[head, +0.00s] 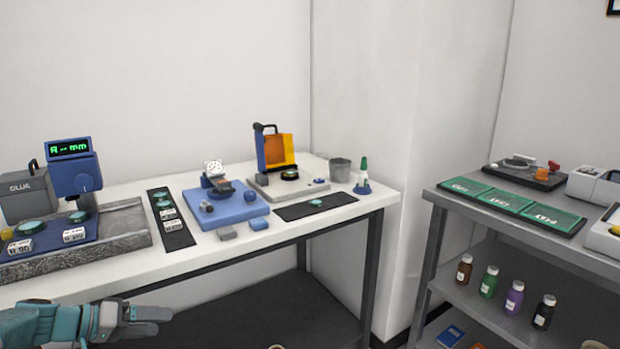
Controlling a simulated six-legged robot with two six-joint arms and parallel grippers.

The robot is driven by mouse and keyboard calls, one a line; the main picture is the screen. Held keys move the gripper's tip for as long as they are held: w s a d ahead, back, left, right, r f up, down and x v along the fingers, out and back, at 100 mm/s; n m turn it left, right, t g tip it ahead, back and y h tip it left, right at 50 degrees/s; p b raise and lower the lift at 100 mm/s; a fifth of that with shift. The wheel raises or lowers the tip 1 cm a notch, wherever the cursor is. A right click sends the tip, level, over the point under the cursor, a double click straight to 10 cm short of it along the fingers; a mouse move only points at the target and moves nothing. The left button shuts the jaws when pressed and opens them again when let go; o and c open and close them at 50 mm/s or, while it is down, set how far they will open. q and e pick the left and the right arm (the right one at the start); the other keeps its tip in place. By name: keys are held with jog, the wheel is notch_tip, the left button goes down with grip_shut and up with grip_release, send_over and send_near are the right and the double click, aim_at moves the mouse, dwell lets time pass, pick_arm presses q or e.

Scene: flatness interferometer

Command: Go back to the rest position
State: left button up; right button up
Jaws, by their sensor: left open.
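My left gripper (143,322) shows at the bottom left, reaching in from the left edge. It is open and empty, in front of and below the front edge of the white bench (345,216), apart from everything on it. My right gripper is not in view. On the bench stand a blue device with a dial gauge (222,203), and a grey base with an orange hinged screen (276,152) and a dark round piece on it.
A blue gauge with a green display (75,170) stands on a granite slab (127,231) at left. Black mats (170,217) and a grey cup (340,171) are on the bench. A grey cart (443,198) at right holds green trays (512,203) and bottles below. A gap separates bench and cart.

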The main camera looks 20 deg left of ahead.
pick_arm(q)
jog(key=s+d+f+n+g+y, duration=0.1)
jog(key=d+f+g, duration=0.2)
jog(key=d+f, duration=0.65)
jog(key=s+d+f+n+g+y, duration=0.15)
jog(key=d+f+g, duration=0.4)
jog(key=f, duration=0.75)
jog(key=s+d+f+m, duration=0.1)
jog(key=s+d+f, duration=0.3)
jog(key=d, duration=0.2)
jog(key=s+d+f+m, duration=0.2)
jog(key=s+d+f, duration=0.2)
jog(key=d, duration=0.3)
jog(key=s+d+f+m+g+y, duration=0.1)
jog(key=s+d+f+m, duration=0.1)
jog(key=s+d, duration=0.65)
notch_tip(320, 180, up, 18)
jog(key=p, duration=1.7)
jog(key=shift+d+f, duration=0.15)
jog(key=shift+d, duration=0.1)
jog(key=shift+w+f, duration=0.1)
jog(key=shift+w, duration=0.05)
